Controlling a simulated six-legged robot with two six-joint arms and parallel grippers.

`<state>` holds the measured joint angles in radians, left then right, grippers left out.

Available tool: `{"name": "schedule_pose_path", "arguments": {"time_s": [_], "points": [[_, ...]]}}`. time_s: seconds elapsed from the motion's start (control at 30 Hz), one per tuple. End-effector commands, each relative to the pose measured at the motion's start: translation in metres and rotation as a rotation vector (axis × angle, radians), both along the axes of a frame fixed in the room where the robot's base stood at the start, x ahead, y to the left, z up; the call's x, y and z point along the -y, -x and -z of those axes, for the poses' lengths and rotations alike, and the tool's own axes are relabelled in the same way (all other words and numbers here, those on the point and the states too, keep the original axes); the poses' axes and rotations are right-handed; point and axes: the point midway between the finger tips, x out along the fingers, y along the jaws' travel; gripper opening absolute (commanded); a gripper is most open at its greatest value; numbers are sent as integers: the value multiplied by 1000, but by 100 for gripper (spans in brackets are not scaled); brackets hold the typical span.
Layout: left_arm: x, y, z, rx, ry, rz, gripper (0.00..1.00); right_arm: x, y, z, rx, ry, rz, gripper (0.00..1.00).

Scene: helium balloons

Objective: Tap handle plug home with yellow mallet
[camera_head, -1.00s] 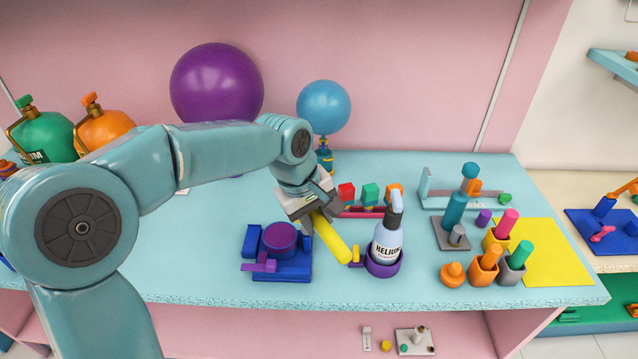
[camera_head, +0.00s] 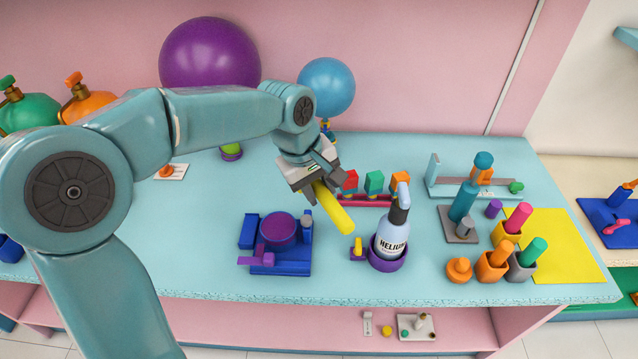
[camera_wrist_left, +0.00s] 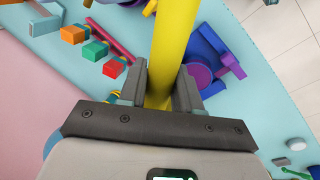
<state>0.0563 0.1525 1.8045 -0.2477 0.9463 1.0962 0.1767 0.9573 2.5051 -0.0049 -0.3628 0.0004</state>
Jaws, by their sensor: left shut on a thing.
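My left gripper (camera_head: 316,186) is shut on the yellow mallet (camera_head: 334,212), whose visible part is a yellow bar slanting down to the right. In the left wrist view the mallet (camera_wrist_left: 174,35) runs up between the fingers (camera_wrist_left: 160,92); its far end is out of frame. The mallet is above the bench, right of a blue fixture (camera_head: 292,266) with a round purple piece (camera_head: 278,229) and a purple handle-like part (camera_head: 262,257). A small grey knob (camera_head: 306,221) shows at the fixture's right side. I cannot tell which part is the handle plug. My right gripper is not in view.
A HELIUM bottle (camera_head: 391,236) stands in a purple holder (camera_head: 386,263) right of the mallet. Red, green and orange blocks (camera_head: 374,182) sit behind it. Pots with coloured pegs (camera_head: 492,264) stand near a yellow mat (camera_head: 560,258). The bench front left of the fixture is clear.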

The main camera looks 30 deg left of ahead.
Motion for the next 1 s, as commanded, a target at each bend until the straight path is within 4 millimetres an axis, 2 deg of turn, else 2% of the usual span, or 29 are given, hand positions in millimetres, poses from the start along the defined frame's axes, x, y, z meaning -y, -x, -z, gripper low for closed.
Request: {"name": "schedule_pose_path", "arguments": {"time_s": [0.27,0.8,1.0], "points": [[2,2,5,10,-20,-6,0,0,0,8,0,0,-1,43],[1,0,60,9,-19,-6,0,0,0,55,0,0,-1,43],[1,0,70,10,-20,-6,0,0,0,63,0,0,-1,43]]}}
